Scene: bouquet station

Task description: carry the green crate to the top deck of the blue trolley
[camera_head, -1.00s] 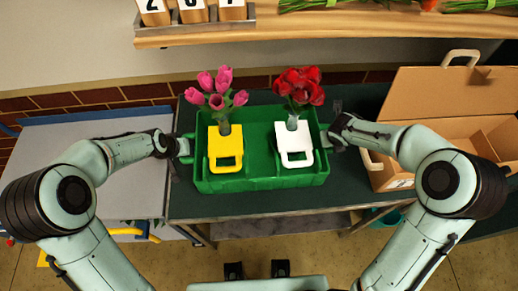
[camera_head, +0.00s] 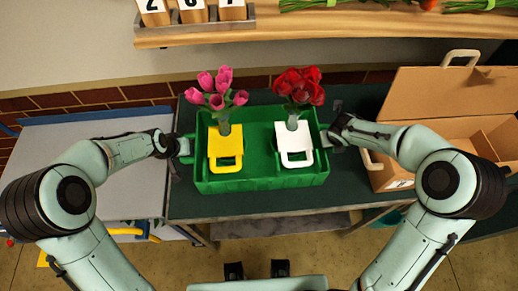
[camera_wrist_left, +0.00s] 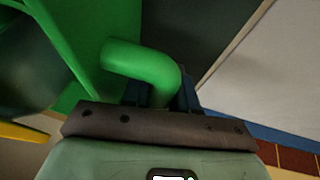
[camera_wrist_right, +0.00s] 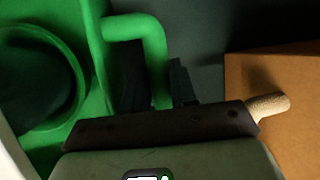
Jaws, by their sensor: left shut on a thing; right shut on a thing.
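The green crate (camera_head: 262,183) is at the dark green table in the head view, held level between my two grippers. It holds a yellow holder (camera_head: 225,150) with pink tulips and a white holder (camera_head: 294,146) with red flowers. My left gripper (camera_head: 185,147) is shut on the crate's left handle, which also shows in the left wrist view (camera_wrist_left: 145,62). My right gripper (camera_head: 330,138) is shut on the right handle, seen in the right wrist view (camera_wrist_right: 140,28). The blue trolley's grey top deck (camera_head: 85,165) is left of the table and looks bare.
An open cardboard box (camera_head: 455,135) stands on the table close to the right of my right gripper. A wooden shelf (camera_head: 330,25) with number blocks (camera_head: 193,10) and green stems runs along the back. The table (camera_head: 190,205) is clear in front of the crate.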

